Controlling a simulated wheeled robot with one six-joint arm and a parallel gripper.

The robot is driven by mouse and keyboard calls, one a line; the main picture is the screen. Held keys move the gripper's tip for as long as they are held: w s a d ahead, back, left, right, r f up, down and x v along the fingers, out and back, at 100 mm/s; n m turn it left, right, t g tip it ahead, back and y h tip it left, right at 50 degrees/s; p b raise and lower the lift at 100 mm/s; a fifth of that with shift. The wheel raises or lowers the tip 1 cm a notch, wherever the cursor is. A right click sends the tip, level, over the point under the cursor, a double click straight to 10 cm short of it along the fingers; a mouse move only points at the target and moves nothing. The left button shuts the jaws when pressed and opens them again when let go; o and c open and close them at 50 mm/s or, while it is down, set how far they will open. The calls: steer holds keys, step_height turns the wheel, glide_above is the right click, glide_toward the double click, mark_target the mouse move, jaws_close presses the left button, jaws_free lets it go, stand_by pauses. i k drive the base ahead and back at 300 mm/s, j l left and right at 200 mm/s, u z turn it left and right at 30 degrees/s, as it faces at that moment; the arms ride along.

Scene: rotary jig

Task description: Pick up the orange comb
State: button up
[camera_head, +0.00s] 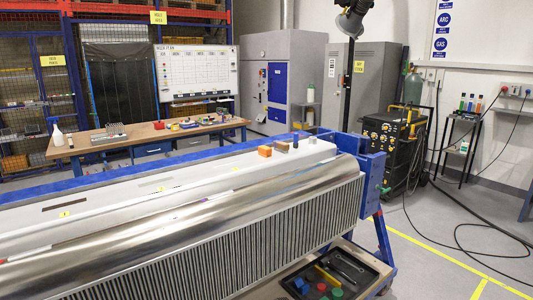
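A small orange block-like thing (265,151) sits on the white top strip of the rotary jig, near its right end. It is the only clearly orange small item on the jig, but it is too small for me to see teeth, so I cannot tell if it is the comb. A dark brown block (281,147) stands just to its right. My gripper is not in view.
The long finned metal part (270,240) on the blue jig frame (371,170) fills the foreground. A black tray (371,284) with wrenches and coloured pieces lies below it. A wooden workbench (170,133) stands behind. Cables cross the floor at right.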

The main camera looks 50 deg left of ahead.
mark_target(265, 151)
steer(key=u, duration=3.2)
